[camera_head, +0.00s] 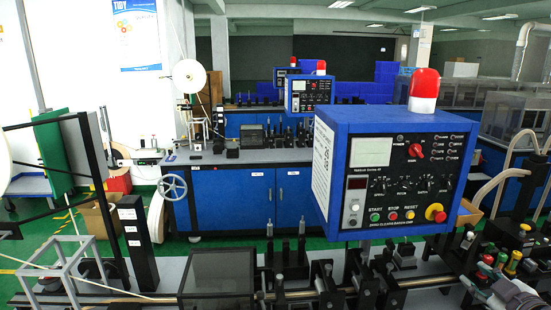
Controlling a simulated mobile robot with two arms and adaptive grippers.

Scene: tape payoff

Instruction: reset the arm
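My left gripper is not in view. I cannot clearly make out my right gripper among the dark parts at the lower right, and its fingers cannot be told apart there. A red and white lamp (424,90) stands on top. Nothing is seen touching the box.
The near grey bench (217,284) bears black fixtures and a dark clear cover. Coloured fittings (513,262) crowd the lower right, with beige hoses (497,187) above. Behind are blue cabinets (232,206), a handwheel (173,187) and a white reel (189,76). Green floor (215,247) shows between the benches.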

